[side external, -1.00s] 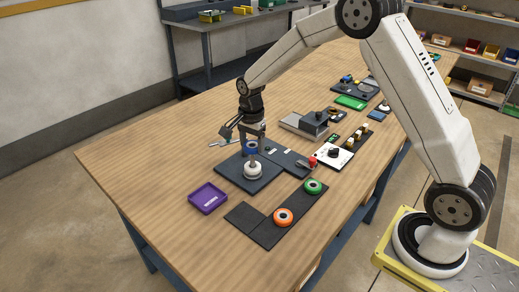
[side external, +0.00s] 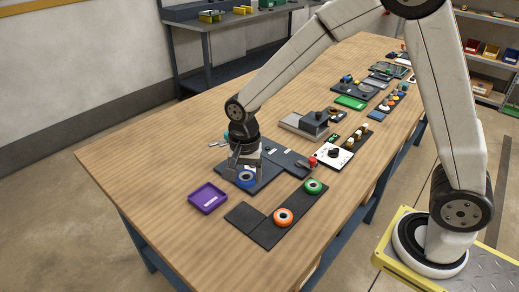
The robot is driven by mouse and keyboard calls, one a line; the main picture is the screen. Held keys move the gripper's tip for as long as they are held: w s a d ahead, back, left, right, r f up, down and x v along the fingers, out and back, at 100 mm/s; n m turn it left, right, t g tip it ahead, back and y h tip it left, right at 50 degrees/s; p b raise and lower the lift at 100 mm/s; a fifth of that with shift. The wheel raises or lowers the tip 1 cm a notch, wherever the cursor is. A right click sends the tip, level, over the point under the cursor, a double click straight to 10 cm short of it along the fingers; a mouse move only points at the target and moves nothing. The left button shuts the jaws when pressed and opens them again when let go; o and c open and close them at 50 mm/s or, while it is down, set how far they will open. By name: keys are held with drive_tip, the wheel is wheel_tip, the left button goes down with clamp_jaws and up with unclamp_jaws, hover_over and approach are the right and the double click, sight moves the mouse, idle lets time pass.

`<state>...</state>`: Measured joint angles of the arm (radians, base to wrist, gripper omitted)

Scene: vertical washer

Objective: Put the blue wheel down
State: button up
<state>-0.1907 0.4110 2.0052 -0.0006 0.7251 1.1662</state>
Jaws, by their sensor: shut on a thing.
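The blue wheel (side external: 246,179) is low over the dark square plate (side external: 267,180), near the plate's front-left part. My gripper (side external: 246,167) points down from above, its fingers shut on the blue wheel. I cannot tell whether the wheel rests on something or hangs just above it. The white round post that stood on this plate is hidden now, behind or under the wheel and gripper.
An orange wheel (side external: 283,217) and a green wheel (side external: 314,186) sit on a dark strip (side external: 261,231) in front. A purple tray (side external: 207,197) lies left. A white panel with a black knob (side external: 333,153) and a red knob (side external: 312,161) stand right. Bare table lies left.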

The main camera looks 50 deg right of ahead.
drive_tip(key=shift+s+a, duration=0.35)
drive_tip(key=shift+s, duration=0.1)
drive_tip(key=w+a+f, duration=0.2)
drive_tip(key=w+f, duration=0.2)
drive_tip(key=w, duration=0.5)
hover_over(208, 199)
drive_tip(key=s, duration=0.1)
wheel_tip(208, 199, down, 4)
drive_tip(key=shift+s+f, duration=0.15)
drive_tip(key=shift+w+f, duration=0.45)
drive_tip(key=shift+w+f, duration=0.2)
drive_tip(key=shift+f, duration=1.65)
drive_tip(key=shift+f, duration=0.15)
